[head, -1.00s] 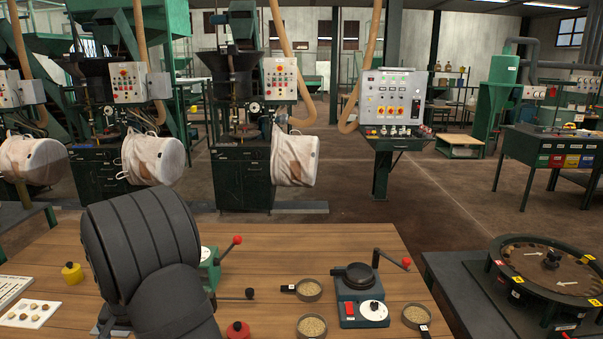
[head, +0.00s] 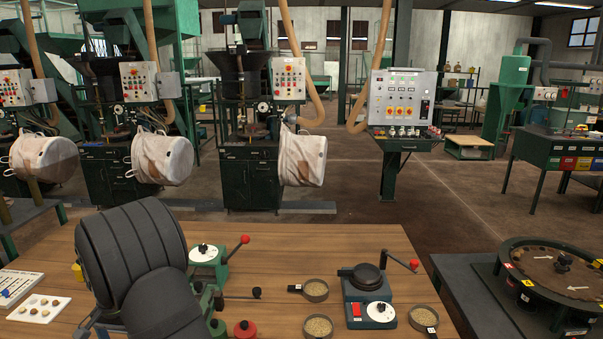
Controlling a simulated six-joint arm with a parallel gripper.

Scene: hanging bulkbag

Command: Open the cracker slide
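No slide that I can single out as the cracker slide shows clearly. Several tall machines with dark hoppers stand across the floor, including one with a hopper (head: 241,80) and a control panel (head: 288,78); I cannot make out a slide on them. On the wooden bench, a small green device with a white dial (head: 204,254) has a red-knobbed lever (head: 245,239). It is partly hidden by my dark arm, which fills the lower left. A black-knobbed lever (head: 257,293) sticks out near it. My gripper is not in view.
The wooden bench (head: 310,250) holds a crank device (head: 368,290), bowls of grain (head: 316,290) and a white sample tray (head: 38,308). A round turntable (head: 560,268) stands at right. White bags (head: 303,158) hang by the machines. Open floor lies beyond the bench.

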